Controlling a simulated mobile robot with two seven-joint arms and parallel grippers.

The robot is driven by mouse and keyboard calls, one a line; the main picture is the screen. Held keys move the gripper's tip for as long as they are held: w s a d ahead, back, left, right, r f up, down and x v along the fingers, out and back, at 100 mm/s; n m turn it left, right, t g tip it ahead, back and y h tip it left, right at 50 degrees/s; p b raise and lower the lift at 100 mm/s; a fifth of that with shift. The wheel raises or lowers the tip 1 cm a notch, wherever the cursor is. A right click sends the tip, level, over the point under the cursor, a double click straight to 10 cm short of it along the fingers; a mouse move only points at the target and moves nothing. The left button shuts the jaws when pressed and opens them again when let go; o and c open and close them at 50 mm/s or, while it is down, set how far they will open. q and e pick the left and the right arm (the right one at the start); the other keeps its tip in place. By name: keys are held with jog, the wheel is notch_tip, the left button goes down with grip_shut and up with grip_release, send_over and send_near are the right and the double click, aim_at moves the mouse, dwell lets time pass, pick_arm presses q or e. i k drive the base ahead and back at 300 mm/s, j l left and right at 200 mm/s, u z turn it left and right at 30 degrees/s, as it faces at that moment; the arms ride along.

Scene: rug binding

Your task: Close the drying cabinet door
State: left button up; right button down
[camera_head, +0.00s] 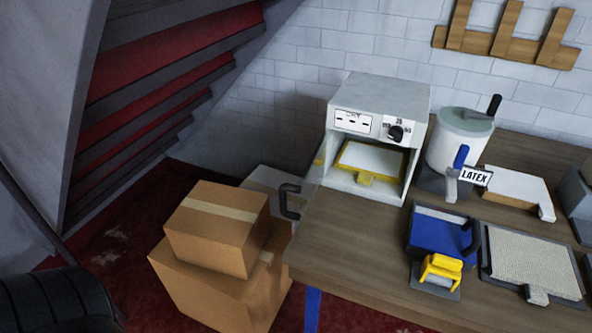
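The drying cabinet (341,180) is a white box on the wooden table, with a dial and a label on its upper front. Its front is open, and a pale tray with a yellow rim (372,158) shows inside. The cabinet door (262,177) appears as a pale panel swung out to the left, past the table's left edge. A dark bar handle (289,201) is on it. The upper cardboard box hides part of the panel's lower side. Neither of my grippers shows in this view.
Two stacked cardboard boxes (216,228) stand on the red floor close to the door. The table (345,235) also holds a latex pot (459,140), a blue tray tool (437,232) and a woven mat (530,262). A staircase rises at left.

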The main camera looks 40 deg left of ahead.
aim_at(285, 187)
jog(key=j, duration=0.6)
jog(key=i+j, duration=0.15)
jog(key=j, duration=0.45)
jog(key=i+j+z, duration=0.1)
jog(key=j, duration=0.45)
